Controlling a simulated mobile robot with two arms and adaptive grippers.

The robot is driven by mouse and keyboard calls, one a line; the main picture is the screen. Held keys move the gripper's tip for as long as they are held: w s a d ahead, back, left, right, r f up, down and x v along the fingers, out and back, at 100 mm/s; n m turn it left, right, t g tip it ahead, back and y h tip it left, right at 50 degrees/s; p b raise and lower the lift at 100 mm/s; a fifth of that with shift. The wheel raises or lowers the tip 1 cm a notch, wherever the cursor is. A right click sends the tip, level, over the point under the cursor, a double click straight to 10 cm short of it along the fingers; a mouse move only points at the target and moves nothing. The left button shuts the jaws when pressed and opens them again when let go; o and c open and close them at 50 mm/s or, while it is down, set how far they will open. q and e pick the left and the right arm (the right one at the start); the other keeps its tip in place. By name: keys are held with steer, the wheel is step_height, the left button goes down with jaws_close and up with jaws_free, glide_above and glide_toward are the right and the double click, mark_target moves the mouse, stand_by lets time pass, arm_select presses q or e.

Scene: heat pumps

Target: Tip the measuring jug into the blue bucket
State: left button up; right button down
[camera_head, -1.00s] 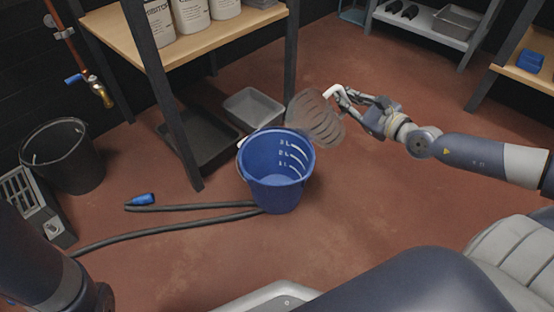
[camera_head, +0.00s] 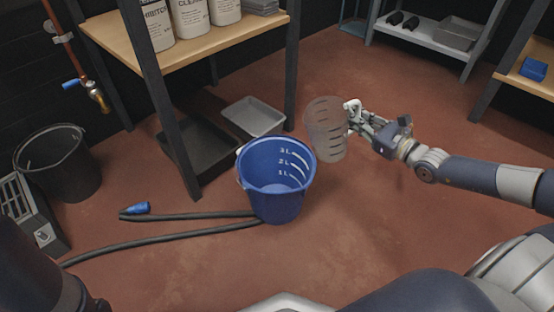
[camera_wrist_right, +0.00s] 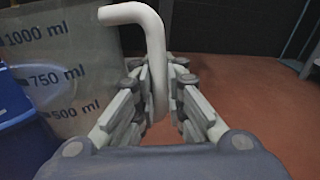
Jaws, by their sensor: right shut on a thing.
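The blue bucket (camera_head: 275,205) stands on the floor in the head view, with white litre marks on its inside wall and something pale at its bottom. The clear measuring jug (camera_head: 326,140) is held upright in the air at the bucket's right. My right gripper (camera_head: 356,115) is shut on the jug's white handle. In the right wrist view the handle (camera_wrist_right: 155,60) passes between the fingers (camera_wrist_right: 160,105), and the jug's wall (camera_wrist_right: 65,60) shows ml marks. A piece of the blue bucket (camera_wrist_right: 18,140) shows at the left edge there. My left gripper is not in view.
A black bucket (camera_head: 58,165) stands at far left. Floor at right is clear.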

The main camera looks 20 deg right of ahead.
step_height(320, 180, down, 11)
steer(key=d+m, duration=0.1)
steer(key=m, duration=0.1)
step_height(320, 180, up, 5)
steer(key=p, duration=0.3)
stand_by(0.3)
stand_by(0.5)
steer(key=shift+s+f, duration=0.1)
